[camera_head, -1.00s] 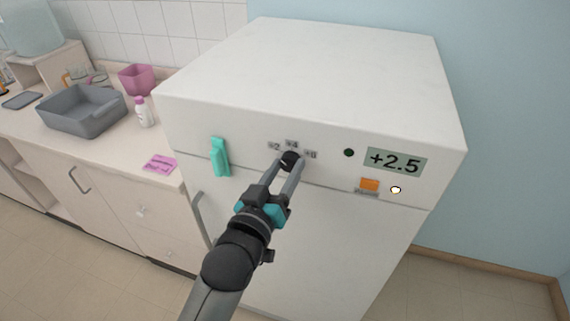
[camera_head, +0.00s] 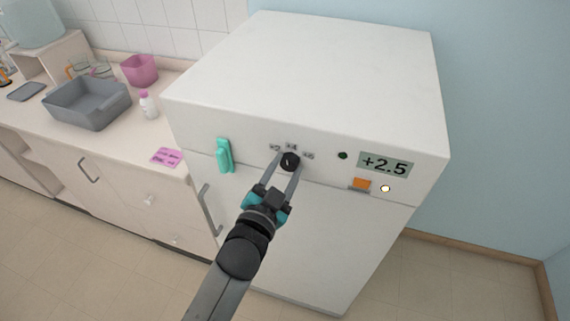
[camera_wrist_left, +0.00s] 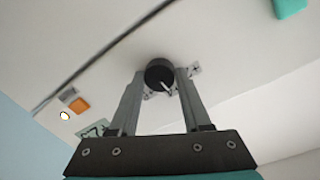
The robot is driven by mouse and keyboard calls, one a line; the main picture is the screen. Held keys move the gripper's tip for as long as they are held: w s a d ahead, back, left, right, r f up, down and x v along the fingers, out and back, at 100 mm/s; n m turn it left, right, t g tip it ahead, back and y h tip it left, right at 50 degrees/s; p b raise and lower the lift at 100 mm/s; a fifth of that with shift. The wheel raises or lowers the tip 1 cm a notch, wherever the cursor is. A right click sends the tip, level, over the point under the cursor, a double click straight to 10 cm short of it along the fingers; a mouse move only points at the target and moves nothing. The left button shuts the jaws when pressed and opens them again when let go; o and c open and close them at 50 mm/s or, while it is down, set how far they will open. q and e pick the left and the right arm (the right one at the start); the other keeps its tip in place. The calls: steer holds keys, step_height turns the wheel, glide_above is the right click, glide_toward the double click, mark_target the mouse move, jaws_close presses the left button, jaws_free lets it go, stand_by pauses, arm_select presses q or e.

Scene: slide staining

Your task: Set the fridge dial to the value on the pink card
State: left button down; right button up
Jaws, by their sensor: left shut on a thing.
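The white fridge (camera_head: 320,75) has a black round dial (camera_head: 290,161) on its upper front, below small labels +2, +4 and +6. My left gripper (camera_head: 288,167) is shut on the dial, with one finger on each side. The wrist view shows the dial (camera_wrist_left: 157,72) between the fingertips, with a pale pointer line on its face. In the head view the pointer seems to be roughly upright, near +4. The display (camera_head: 386,164) reads +2.5. The pink card (camera_head: 167,157) lies on the counter at the left; its writing is too small to read surely. My right gripper is not in view.
A teal handle-like piece (camera_head: 224,155) is on the fridge front left of the dial. An orange button (camera_head: 362,184) and a lit round lamp (camera_head: 385,188) are below the display. A grey basin (camera_head: 88,104), white bottle (camera_head: 148,106) and pink container (camera_head: 139,70) stand on the counter.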

arm_select(q)
steer(key=shift+m, duration=0.6)
steer(key=shift+c, duration=1.8)
jaws_free()
steer(key=b+v, duration=0.1)
steer(key=v, duration=1.4)
steer(key=shift+r, duration=0.1)
